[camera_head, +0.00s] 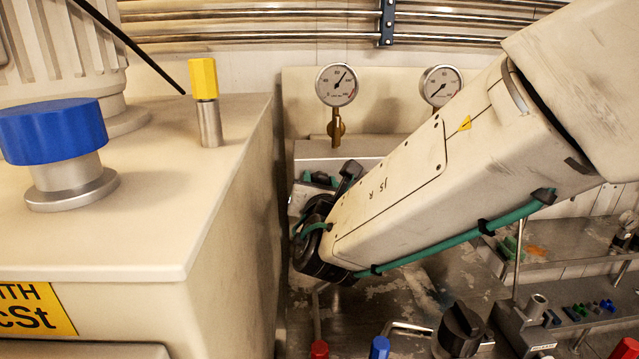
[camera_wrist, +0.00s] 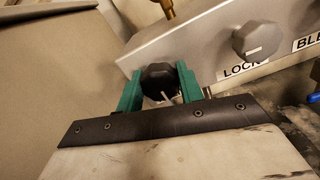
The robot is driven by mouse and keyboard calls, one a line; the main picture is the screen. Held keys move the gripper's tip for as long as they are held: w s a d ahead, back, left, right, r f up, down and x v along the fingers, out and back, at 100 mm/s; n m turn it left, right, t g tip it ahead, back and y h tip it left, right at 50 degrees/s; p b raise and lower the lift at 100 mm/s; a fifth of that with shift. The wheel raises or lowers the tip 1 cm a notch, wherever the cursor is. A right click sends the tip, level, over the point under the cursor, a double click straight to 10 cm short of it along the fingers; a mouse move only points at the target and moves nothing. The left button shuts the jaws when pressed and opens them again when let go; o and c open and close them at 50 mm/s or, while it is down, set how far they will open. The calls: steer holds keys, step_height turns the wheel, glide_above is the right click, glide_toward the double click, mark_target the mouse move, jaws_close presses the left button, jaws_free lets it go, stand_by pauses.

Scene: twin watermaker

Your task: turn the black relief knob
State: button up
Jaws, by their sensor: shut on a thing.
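The black relief knob (camera_wrist: 160,82) is a dark faceted knob on the sloped grey panel in the wrist view. My gripper (camera_wrist: 158,84) has green fingers on both sides of this knob and is shut on it. A pale mark or pointer shows at the knob's lower edge.
Two gauges, the left one (camera_head: 337,85) and the right one (camera_head: 440,86), stand behind. The cream tank (camera_head: 150,240) with a blue cap (camera_head: 54,131) borders the left. Another black knob (camera_head: 459,328) is at the bottom.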

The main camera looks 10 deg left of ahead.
steer(key=n, duration=0.8)
steer(key=shift+n, duration=0.3)
steer(key=n, duration=0.4)
steer(key=shift+a+f+n, duration=0.1)
steer(key=shift+n, duration=2.4)
steer(key=shift+f, duration=0.1)
steer(key=o, duration=1)
steer(key=shift+s, duration=0.1)
